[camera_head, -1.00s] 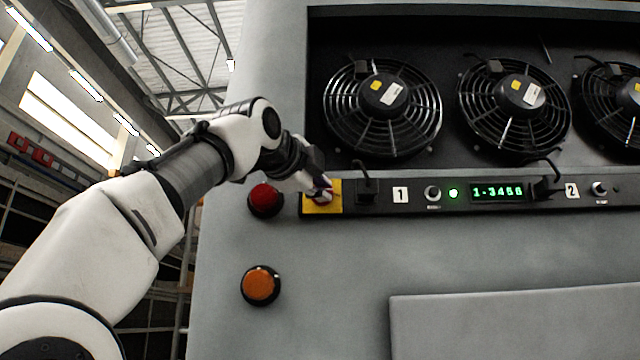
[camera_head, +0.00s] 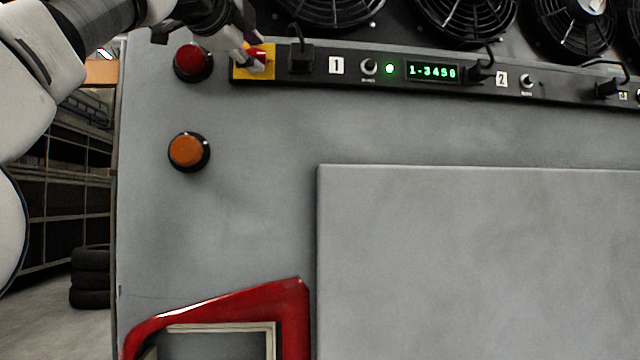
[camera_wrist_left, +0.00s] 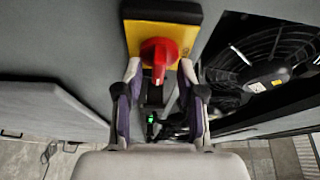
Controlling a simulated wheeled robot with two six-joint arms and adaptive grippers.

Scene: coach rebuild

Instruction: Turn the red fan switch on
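The red fan switch (camera_head: 257,51) is a rotary knob on a yellow plate (camera_head: 239,74), at the left end of the black control strip. My left gripper (camera_head: 249,60) is at the switch and partly covers it in the head view. In the left wrist view the red knob (camera_wrist_left: 160,53) shows between the two fingertips of my left gripper (camera_wrist_left: 160,70). The fingers are apart, one on each side of the knob, with a narrow gap visible at each side. Contact cannot be made out. The knob's grip bar points down in that view. My right gripper is not in view.
A red button (camera_head: 192,61) sits just left of the yellow plate, an orange button (camera_head: 188,151) below it. The strip carries a green display (camera_head: 432,71), small toggles and plugs. Fans (camera_head: 467,15) are above. A raised grey panel (camera_head: 480,260) and red frame (camera_head: 300,310) are below.

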